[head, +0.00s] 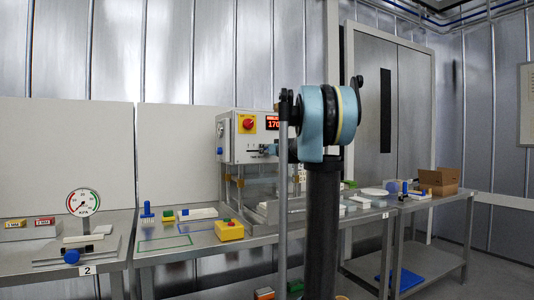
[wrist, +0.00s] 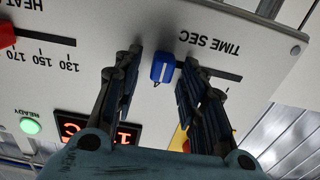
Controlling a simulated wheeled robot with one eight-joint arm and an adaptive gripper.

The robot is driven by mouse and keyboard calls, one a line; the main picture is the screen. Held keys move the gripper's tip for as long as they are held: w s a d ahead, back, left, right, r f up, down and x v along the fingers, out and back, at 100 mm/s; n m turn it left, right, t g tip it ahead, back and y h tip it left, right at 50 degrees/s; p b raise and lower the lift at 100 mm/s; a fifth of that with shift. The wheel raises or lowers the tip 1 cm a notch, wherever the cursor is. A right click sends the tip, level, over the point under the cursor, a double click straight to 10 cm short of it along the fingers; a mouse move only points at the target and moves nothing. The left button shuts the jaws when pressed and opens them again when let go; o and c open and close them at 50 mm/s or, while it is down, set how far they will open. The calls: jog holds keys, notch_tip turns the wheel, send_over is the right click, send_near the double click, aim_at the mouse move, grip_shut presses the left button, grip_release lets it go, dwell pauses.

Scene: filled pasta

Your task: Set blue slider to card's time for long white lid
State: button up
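The blue slider (wrist: 162,67) sits on the TIME SEC scale (wrist: 215,70) of the machine's white front panel, upside down in the wrist view. My gripper (wrist: 163,56) is open, with one dark finger on each side of the slider and gaps visible between. In the head view my gripper (head: 263,152) is small and dark in front of the machine (head: 229,150). The time scale's numbers are hidden or unreadable. The card is not readable.
A red slider (wrist: 6,34) stands near 170 on the HEAT scale. A green READY light (wrist: 31,126) and red display (wrist: 95,130) are close by. A red knob (head: 248,124) is on the panel.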

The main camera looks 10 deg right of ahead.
grip_shut()
jog(key=a, duration=0.1)
jog(key=s+a, duration=0.1)
jog(key=a, duration=0.1)
jog(key=shift+d, duration=0.1)
grip_release()
dwell(0.3)
jog(key=v, duration=1.1)
jog(key=shift+s, duration=0.35)
jog(key=shift+d, duration=0.1)
